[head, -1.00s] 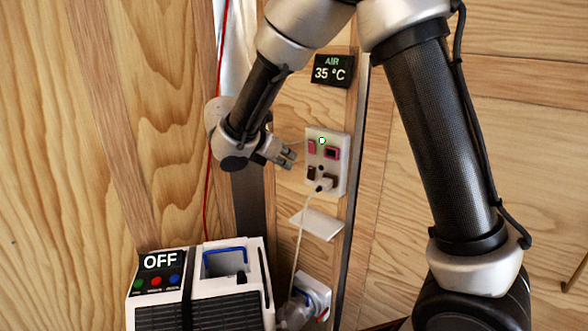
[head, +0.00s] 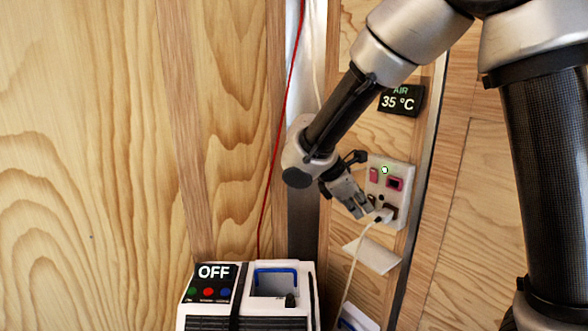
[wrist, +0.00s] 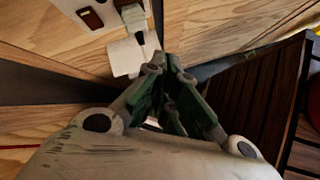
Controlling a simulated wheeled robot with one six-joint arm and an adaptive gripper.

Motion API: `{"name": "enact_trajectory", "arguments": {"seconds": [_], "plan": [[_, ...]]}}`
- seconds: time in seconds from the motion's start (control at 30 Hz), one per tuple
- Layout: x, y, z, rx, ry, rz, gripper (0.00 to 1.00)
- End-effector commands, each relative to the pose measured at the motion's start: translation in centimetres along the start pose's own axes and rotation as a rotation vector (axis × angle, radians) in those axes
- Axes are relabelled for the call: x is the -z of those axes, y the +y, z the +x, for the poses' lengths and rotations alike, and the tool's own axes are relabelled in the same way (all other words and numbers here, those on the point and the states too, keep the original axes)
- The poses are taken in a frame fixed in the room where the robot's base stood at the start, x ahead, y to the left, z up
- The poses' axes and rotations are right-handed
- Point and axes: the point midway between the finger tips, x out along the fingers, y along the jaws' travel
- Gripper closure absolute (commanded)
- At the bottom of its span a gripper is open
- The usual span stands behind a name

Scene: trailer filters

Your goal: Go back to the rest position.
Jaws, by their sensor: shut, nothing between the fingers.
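My gripper (head: 365,208) is in front of the wall panel in the head view, just left of the white socket plate (head: 404,172). In the wrist view my gripper (wrist: 163,65) has its fingers drawn together with nothing between them. The plate carries red switches, a small green light and a white plug (head: 384,214) with a cable hanging down. In the wrist view the plug (wrist: 134,18) is above and left of the fingertips. In the head view the fingertips overlap the plate's left edge; I cannot tell whether they touch it.
A white unit (head: 300,265) with an OFF display (head: 214,272) and a blue handle stands below. A small white shelf (head: 372,256) juts out under the plate. A red cord (head: 279,150) hangs on the left. A 35 °C display (head: 401,100) is above the plate.

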Motion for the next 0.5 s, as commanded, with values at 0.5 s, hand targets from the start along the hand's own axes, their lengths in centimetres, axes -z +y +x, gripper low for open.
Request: {"name": "enact_trajectory", "arguments": {"seconds": [0.5], "plan": [[-14.3,-17.1,-0.7,0.47,0.44,1.259,1.0]]}}
